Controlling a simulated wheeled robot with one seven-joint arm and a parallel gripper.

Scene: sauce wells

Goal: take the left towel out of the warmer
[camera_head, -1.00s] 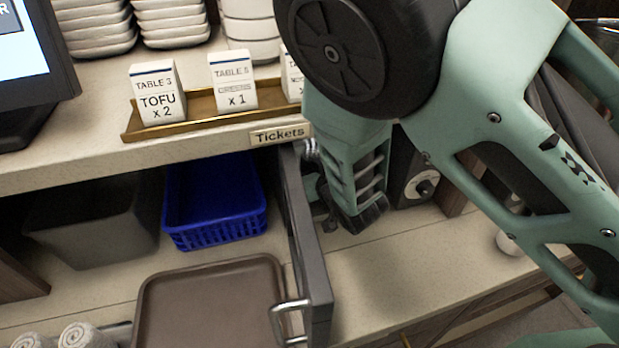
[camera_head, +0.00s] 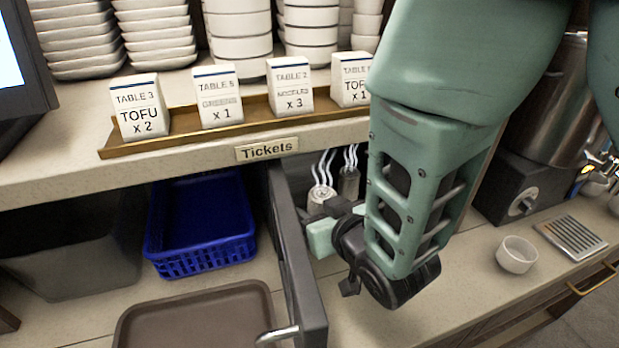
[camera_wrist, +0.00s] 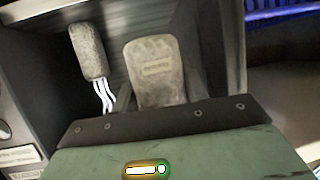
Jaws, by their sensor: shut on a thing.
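The left towel (camera_head: 319,196) is a pale grey roll standing in the warmer behind its open dark door (camera_head: 298,262). The right towel (camera_head: 348,184) stands beside it, with white steam lines above both. In the wrist view, the left towel (camera_wrist: 153,58) stands between the fingers of my gripper (camera_wrist: 158,90), which is shut on it. The right towel (camera_wrist: 88,50) is to its left there, apart from the fingers. In the head view my wrist hides the fingertips and part of the warmer's inside.
A blue basket (camera_head: 202,260) and a brown tray (camera_head: 150,325) lie left of the door. The ticket rail (camera_head: 190,128) and counter edge are just above the warmer. A white bowl (camera_head: 517,256) and metal grate (camera_head: 570,236) are at right.

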